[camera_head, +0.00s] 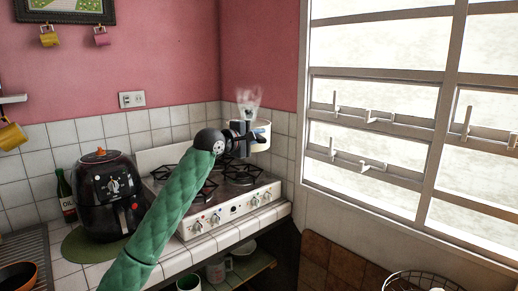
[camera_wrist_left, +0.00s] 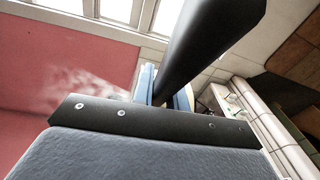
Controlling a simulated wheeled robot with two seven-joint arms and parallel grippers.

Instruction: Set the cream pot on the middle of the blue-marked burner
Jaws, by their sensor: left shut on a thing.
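The cream pot (camera_head: 264,131) is held up over the back right part of the stove (camera_head: 232,212), near the tiled wall, with steam rising above it. My left gripper (camera_head: 242,143) is shut on the pot's dark handle and hides part of the pot. In the left wrist view the thick black handle (camera_wrist_left: 208,38) runs between the blue fingers (camera_wrist_left: 165,92). The stove has several black grates (camera_head: 239,173) and a row of front knobs. I cannot make out a blue mark on any burner. My right gripper is out of view.
A black air fryer (camera_head: 107,196) stands left of the stove on a green mat (camera_head: 84,246), with a dark oil bottle (camera_head: 66,195) beside it. The window (camera_head: 400,120) is on the right. A wire basket (camera_head: 413,281) is at bottom right.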

